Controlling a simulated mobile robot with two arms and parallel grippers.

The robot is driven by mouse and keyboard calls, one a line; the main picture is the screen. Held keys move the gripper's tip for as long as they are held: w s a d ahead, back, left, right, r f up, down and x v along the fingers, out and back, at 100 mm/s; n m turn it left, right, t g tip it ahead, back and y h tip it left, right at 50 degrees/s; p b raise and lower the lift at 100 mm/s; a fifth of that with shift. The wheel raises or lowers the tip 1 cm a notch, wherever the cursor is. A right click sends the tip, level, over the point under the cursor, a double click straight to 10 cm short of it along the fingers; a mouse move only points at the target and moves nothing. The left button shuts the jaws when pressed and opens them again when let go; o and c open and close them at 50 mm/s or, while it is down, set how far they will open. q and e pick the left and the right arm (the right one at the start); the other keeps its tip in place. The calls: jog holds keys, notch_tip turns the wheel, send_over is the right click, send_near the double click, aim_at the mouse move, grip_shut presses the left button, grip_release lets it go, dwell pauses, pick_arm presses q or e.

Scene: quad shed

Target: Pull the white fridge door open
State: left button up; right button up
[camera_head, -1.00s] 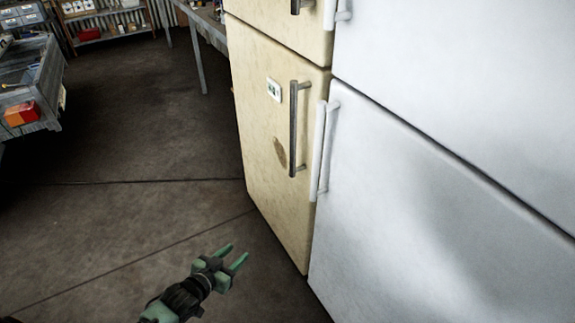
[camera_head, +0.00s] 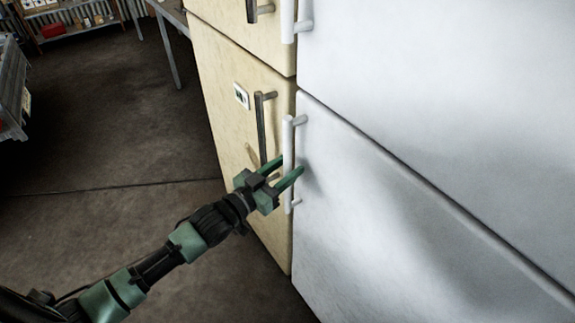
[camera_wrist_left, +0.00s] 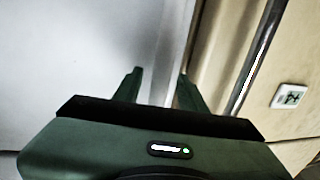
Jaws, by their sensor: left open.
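The white fridge (camera_head: 420,130) stands on the right in the head view, its lower door (camera_head: 365,215) closed. Its lower door has a vertical white handle (camera_head: 288,133) along the left edge. My left gripper (camera_head: 292,163) is open, with its fingertips at the lower half of this handle, one finger on either side of it in the picture. I cannot tell whether they touch it. My right gripper is not in view.
The cream fridge (camera_head: 225,115) stands close against the white one, with a dark metal handle (camera_head: 261,125) near the white handle. A shelf (camera_head: 75,30) and a workbench lie at the far left. The concrete floor (camera_head: 110,160) on the left is clear.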

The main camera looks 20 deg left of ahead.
pick_arm(q)
jog(key=shift+w+d, duration=0.1)
jog(key=shift+w, duration=0.05)
grip_shut()
dwell(1.4)
